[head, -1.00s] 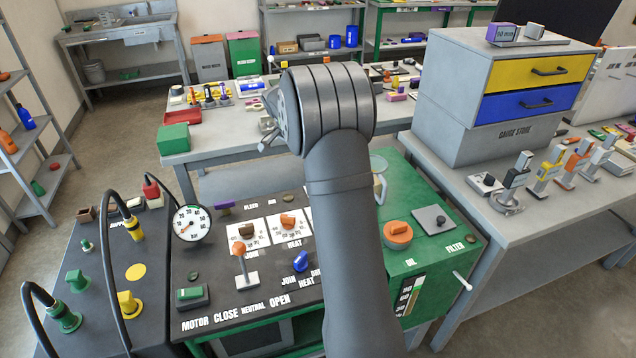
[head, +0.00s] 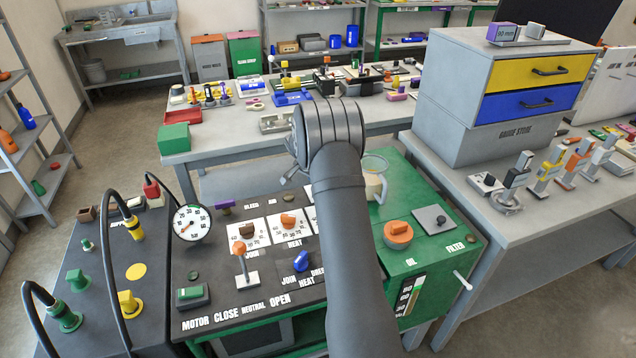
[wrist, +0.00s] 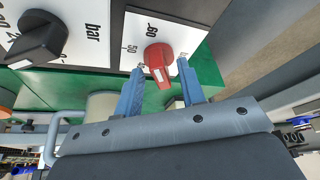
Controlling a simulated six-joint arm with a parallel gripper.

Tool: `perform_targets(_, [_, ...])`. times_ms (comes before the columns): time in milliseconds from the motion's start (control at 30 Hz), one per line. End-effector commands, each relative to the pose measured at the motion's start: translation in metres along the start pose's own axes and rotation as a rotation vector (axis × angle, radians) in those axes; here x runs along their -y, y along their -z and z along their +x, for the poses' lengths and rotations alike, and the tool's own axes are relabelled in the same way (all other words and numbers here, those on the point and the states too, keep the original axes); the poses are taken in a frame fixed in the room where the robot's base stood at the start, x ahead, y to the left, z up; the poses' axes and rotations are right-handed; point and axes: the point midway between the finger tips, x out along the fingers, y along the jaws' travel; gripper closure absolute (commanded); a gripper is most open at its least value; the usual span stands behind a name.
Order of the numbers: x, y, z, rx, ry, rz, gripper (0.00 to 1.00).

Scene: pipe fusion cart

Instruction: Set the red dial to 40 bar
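The red dial (wrist: 158,58) sits on a white scale card in the wrist view. Its white mark is at the lower end of its grip, toward my gripper. The numbers 50 and 60 show on the card; others are hidden by my fingers, and I cannot tell the exact reading. My gripper (wrist: 160,70) is open, with one blue finger on each side of the dial's lower part. I see no clear contact and nothing held. In the head view the red dial is hidden behind my arm.
A black dial (wrist: 38,38) is beside the red one in the wrist view. A pressure gauge (head: 191,223) stands farther left.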

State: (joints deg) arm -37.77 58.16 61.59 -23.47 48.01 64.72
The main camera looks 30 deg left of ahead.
Motion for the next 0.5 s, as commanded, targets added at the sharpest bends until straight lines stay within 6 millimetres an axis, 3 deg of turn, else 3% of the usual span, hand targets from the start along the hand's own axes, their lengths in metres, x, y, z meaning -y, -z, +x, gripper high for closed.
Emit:
perform_targets(233, [0.0000, 0.0000, 0.0006, 0.000, 0.000, 0.000, 0.64])
perform_targets(400, [0.0000, -0.0001, 0.0005, 0.000, 0.000, 0.000, 0.97])
perform_targets(500, [0.0000, -0.0002, 0.0005, 0.000, 0.000, 0.000, 1.00])
